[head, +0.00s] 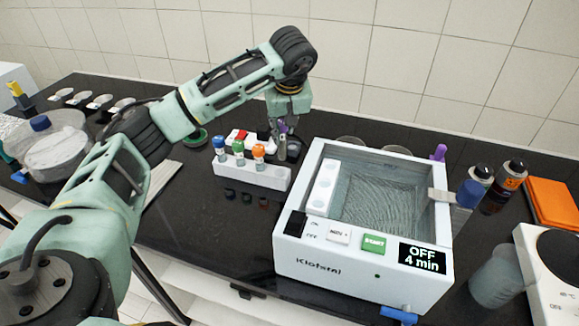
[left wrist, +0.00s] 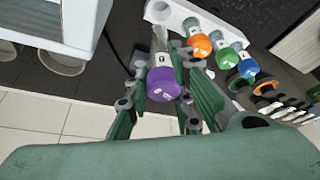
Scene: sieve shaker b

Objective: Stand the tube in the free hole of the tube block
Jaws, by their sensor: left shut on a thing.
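The tube (left wrist: 163,82) has a purple cap and a clear body. My left gripper (left wrist: 160,98) is shut on it near the cap. In the head view my left gripper (head: 284,132) points down behind the right end of the white tube block (head: 265,178), with the tube (head: 282,148) between its fingers, roughly upright. The tube block (left wrist: 178,14) holds blue-, green- and orange-capped tubes. Its free hole (left wrist: 158,7) shows at the end beside the orange-capped tube. The tube appears apart from that hole. My right gripper is out of view.
A white sieve shaker bath (head: 365,262) reading OFF, 4 min stands close to the right of the block. Red and white items (head: 238,136) lie behind the block. Dark bottles (head: 503,187) and an orange box (head: 553,203) stand at right. Black counter in front of the block is clear.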

